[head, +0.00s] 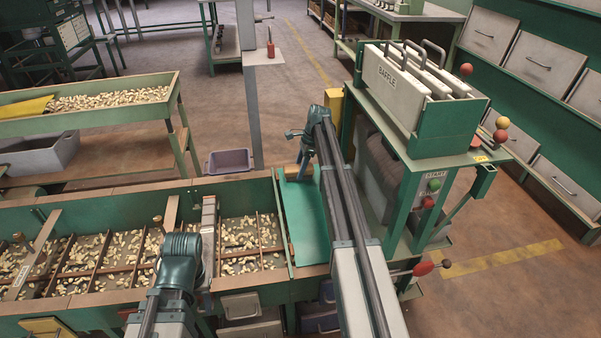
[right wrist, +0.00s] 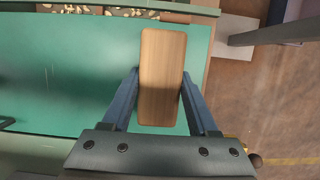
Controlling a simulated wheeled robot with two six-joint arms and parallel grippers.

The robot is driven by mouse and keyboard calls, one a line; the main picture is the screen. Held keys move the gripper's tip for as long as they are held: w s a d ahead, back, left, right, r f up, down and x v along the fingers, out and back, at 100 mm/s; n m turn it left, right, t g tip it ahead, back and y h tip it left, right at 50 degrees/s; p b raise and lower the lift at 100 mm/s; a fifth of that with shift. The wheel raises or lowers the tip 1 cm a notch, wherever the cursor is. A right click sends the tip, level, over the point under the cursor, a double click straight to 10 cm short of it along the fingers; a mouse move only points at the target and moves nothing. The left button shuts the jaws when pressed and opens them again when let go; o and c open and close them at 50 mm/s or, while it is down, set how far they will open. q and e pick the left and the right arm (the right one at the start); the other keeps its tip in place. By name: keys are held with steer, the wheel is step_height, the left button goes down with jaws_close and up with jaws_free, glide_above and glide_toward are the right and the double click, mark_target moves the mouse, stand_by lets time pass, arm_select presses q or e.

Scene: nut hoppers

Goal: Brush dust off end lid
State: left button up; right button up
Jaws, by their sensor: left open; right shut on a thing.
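The green end lid (head: 305,222) lies flat at the right end of the long hopper trough. It fills much of the right wrist view (right wrist: 60,75), with a few pale specks on it. My right gripper (right wrist: 161,85) is shut on a brush with a wooden block (right wrist: 162,60), seen from above between the two fingers. In the head view the brush (head: 297,172) is over the lid's far end; its bristles are hidden, so contact is unclear. My left gripper (head: 178,252) is over the trough, left of the lid, its fingers mostly hidden by its wrist.
The trough (head: 95,200) holds nuts between wooden dividers. A green machine with a baffle box (head: 450,125) stands right of the lid. A second nut tray (head: 60,118) is at the back left. A purple bin (head: 229,161) stands behind the trough. Floor is clear at right.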

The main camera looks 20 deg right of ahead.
steer(key=shift+w, duration=0.1)
step_height(320, 180, up, 6)
steer(key=p, duration=0.6)
stand_by(0.4)
step_height(320, 180, up, 3)
steer(key=p, duration=0.3)
steer(key=shift+r, duration=0.1)
stand_by(0.5)
